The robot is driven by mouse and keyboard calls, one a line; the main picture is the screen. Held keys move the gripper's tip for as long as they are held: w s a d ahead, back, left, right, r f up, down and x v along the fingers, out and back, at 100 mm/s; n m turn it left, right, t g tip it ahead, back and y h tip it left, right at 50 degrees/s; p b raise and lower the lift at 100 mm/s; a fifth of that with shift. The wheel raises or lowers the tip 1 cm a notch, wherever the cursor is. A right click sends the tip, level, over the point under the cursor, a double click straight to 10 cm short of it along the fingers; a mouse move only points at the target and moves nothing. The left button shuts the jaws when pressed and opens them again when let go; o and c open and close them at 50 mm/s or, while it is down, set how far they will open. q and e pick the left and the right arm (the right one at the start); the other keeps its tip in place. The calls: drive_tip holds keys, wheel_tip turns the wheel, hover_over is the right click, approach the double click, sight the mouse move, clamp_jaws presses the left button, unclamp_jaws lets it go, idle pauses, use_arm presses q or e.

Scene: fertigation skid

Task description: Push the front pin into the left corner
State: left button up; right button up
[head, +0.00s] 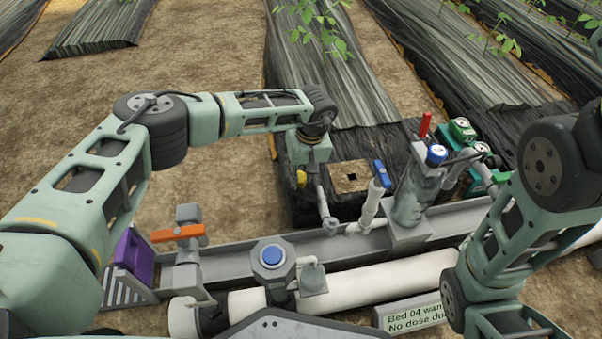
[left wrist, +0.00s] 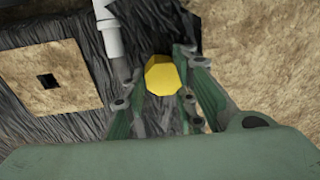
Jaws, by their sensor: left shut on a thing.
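A yellow pin head (head: 301,178) shows at my left gripper (head: 302,182), over the left side of a dark plastic sheet (head: 305,208). In the left wrist view the yellow faceted head (left wrist: 163,75) sits between the fingers of my left gripper (left wrist: 160,95), which are shut on it. The pin's shank is hidden, so I cannot tell whether its tip touches the sheet or the ground. The sheet (left wrist: 75,130) also shows there, with its edge near the pin and bare soil beyond. My right arm is at the right, its gripper out of view.
A tan square plate (head: 350,177) with a square hole lies on the sheet, right of my left gripper. Grey pipes, a blue-handled valve (head: 381,174) and a grey trough (head: 230,265) stand close by. A white pipe (head: 380,285) runs in front. Bare soil lies left.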

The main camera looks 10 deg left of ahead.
use_arm(q)
drive_tip(key=shift+d+f, duration=0.1)
drive_tip(key=shift+f, duration=0.1)
idle(0.5)
drive_tip(key=shift+f+b, duration=0.4)
drive_tip(key=o, duration=1.2)
drive_tip(key=shift+r, duration=0.2)
drive_tip(key=shift+r+p, duration=3.15)
drive_tip(key=shift+r, duration=0.75)
